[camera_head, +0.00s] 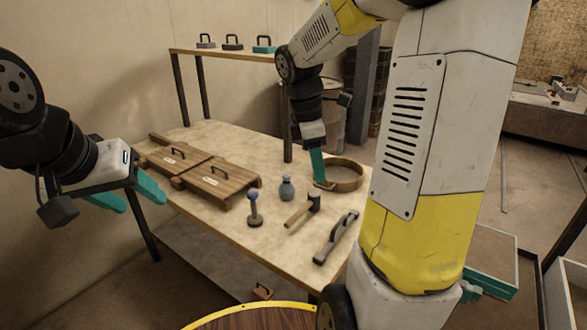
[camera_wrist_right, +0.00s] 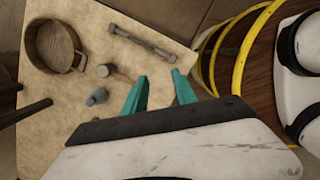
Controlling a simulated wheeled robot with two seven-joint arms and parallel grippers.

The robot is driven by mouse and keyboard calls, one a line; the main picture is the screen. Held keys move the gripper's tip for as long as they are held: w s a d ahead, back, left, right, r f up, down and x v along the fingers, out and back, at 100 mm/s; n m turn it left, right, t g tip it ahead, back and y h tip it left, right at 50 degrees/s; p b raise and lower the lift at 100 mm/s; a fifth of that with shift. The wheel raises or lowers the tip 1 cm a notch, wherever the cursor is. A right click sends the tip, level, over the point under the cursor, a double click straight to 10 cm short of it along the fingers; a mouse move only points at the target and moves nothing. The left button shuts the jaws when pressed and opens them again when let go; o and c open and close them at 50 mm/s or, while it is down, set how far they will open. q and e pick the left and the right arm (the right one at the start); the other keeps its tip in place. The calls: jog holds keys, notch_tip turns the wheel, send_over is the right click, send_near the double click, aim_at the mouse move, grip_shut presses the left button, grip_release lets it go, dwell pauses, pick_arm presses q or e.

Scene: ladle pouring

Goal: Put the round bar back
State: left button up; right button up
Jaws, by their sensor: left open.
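A long grey bar-like tool (camera_head: 336,238) lies near the table's front right; the right wrist view shows it (camera_wrist_right: 143,42) as a rod with thicker ends. I cannot tell if it is the round bar, and no other plain round bar is in sight. My right gripper (camera_head: 319,180) hangs over the table, in line with the wooden ring in the head view. The right wrist view shows its teal fingers (camera_wrist_right: 162,77) apart and empty. My left gripper (camera_head: 142,204) is open and empty, left of the table.
A shelf (camera_head: 225,52) behind carries handled blocks. A yellow-rimmed round surface (camera_head: 250,319) lies in front.

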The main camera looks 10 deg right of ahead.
jog(key=s+a+r+m+t+y, duration=0.2)
jog(key=s+a+r+m+t, duration=0.1)
jog(key=s+m, duration=0.4)
jog(key=s+a+r+m+t+y, duration=0.2)
jog(key=s+a+r+m+t, duration=0.1)
jog(key=s+m, duration=0.3)
jog(key=shift+s+a+r+m+t, duration=0.35)
jog(key=shift+a+r+m, duration=0.25)
jog(key=shift+m, duration=0.6)
